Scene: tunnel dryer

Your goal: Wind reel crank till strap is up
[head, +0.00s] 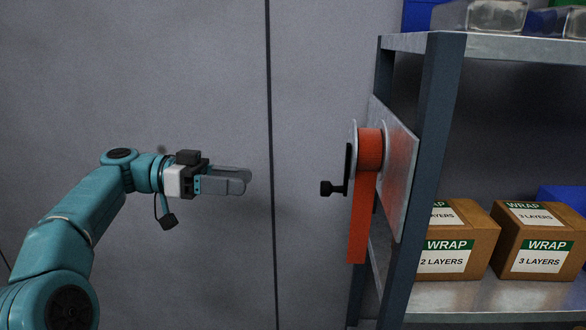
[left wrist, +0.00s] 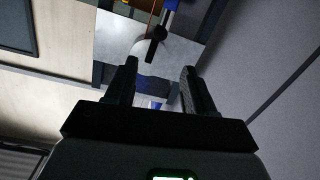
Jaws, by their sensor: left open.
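The strap reel (head: 368,148) is mounted on a grey plate at the side of the shelf unit, wound with orange strap. A length of orange strap (head: 360,220) hangs down from it. The black crank (head: 347,172) is on the reel's left face, its knob (head: 326,188) low and pointing left. My left gripper (head: 246,181) is left of the knob, apart from it, at nearly the same height. In the left wrist view the gripper (left wrist: 160,80) has its fingers apart with nothing between them; the crank (left wrist: 156,42) shows beyond the fingertips. My right gripper is not seen.
The shelf unit (head: 430,150) stands at the right with its dark blue post close behind the reel. Cardboard boxes (head: 540,240) labelled WRAP sit on its lower shelf. A grey wall (head: 180,70) is behind; the space between gripper and crank is clear.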

